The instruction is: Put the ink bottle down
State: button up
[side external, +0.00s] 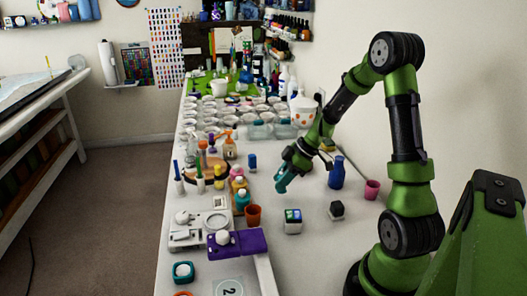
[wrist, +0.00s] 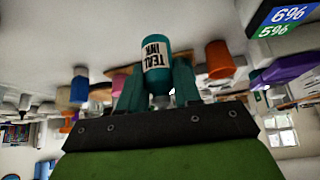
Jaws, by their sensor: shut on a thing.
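My gripper (side external: 283,176) is shut on a teal ink bottle (wrist: 153,48), with one teal finger on each side of it. In the wrist view, which appears upside down, the gripper (wrist: 157,85) shows around the bottle's narrower end, and the white label reads "TEAL INK". In the side view the teal fingers and the bottle blend together over the open right part of the table. I cannot tell whether the bottle's base touches the table.
An orange cup (side external: 253,216), another teal bottle (side external: 242,199) and a pink bottle (side external: 238,184) stand left of my gripper. Bare table lies between.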

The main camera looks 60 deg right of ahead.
jog(key=shift+f, duration=1.85)
jog(key=shift+f, duration=0.2)
jog(key=o, duration=1)
jog(key=shift+o, duration=0.2)
jog(key=shift+r, duration=0.1)
